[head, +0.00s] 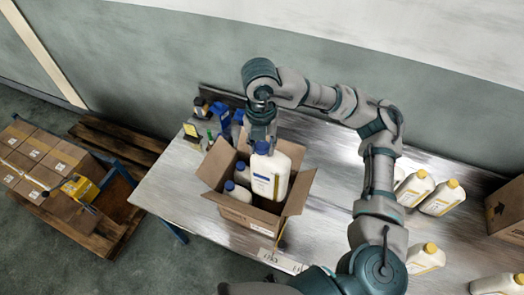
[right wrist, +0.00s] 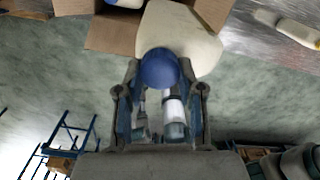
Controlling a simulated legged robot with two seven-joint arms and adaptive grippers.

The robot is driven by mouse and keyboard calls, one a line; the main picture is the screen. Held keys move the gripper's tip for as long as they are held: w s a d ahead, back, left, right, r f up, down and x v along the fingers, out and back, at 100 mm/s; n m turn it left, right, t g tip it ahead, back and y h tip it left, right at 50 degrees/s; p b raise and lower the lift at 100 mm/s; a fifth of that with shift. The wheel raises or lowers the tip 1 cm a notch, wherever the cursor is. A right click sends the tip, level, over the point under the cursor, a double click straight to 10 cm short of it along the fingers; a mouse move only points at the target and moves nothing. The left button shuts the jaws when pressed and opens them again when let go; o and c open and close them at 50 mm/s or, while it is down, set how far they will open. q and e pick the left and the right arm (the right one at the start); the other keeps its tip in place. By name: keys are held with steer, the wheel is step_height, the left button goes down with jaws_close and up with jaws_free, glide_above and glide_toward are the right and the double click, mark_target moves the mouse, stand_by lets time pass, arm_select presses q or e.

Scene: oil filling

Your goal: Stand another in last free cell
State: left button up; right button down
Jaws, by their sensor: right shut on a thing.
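The open cardboard box (head: 245,215) stands on the metal table with its flaps spread. Two white bottles with blue caps, one at the back (head: 242,172) and one in front (head: 236,191), sit in its left part. My right gripper (head: 262,138) points down and is shut on the blue cap of another white bottle (head: 271,180). That bottle is roughly upright at the box's right side, its base hidden or overlapping the box; I cannot tell how deep it is. In the right wrist view the blue cap (right wrist: 160,68) sits between the fingers, with box cardboard (right wrist: 110,35) beyond. My left gripper is not in view.
Several yellow-capped bottles (head: 440,198) lie or stand on the table (head: 325,225) at right. Blue bottles and small items (head: 220,113) stand behind the box. Another carton (head: 507,210) is at the far right. A pallet of boxes (head: 40,165) is at left.

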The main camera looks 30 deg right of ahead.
steer(key=f, duration=0.3)
steer(key=shift+w+a+f+b, duration=0.2)
steer(key=shift+a+f+b, duration=0.05)
steer(key=shift+f+b, duration=0.15)
step_height(320, 180, down, 11)
steer(key=b, duration=0.7)
steer(key=shift+s+d+f, duration=0.1)
steer(key=shift+f, duration=0.1)
arm_select(q)
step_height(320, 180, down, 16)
steer(key=b, duration=0.8)
arm_select(e)
step_height(320, 180, down, 9)
steer(key=shift+r, duration=0.1)
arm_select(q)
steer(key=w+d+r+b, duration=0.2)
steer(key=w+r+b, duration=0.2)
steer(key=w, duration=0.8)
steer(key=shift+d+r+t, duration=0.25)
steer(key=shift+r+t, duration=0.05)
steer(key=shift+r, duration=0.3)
arm_select(e)
steer(key=shift+f, duration=2.85)
